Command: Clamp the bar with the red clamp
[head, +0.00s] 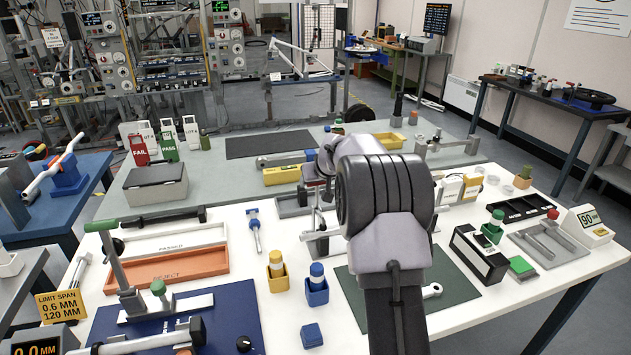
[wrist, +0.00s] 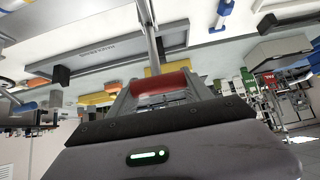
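The red clamp's red crossbar handle (wrist: 162,83) shows close up in the wrist view, with a metal lever (wrist: 149,32) running away from it. My gripper (wrist: 165,95) has its two grey fingers apart, one near each end of the handle. Whether they press on it I cannot tell. In the head view my arm hides most of the gripper and clamp; metal fixture parts (head: 318,237) show just left of the arm. A metal bar (head: 140,344) with dark ends lies at the front left, beside a green-handled clamp (head: 128,280). I cannot tell which bar sits at the red clamp.
An orange reject tray (head: 172,267) lies left of the fixture. Small blue and yellow holders (head: 277,278) stand in front of it. A dark green mat (head: 352,300) lies under my arm.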

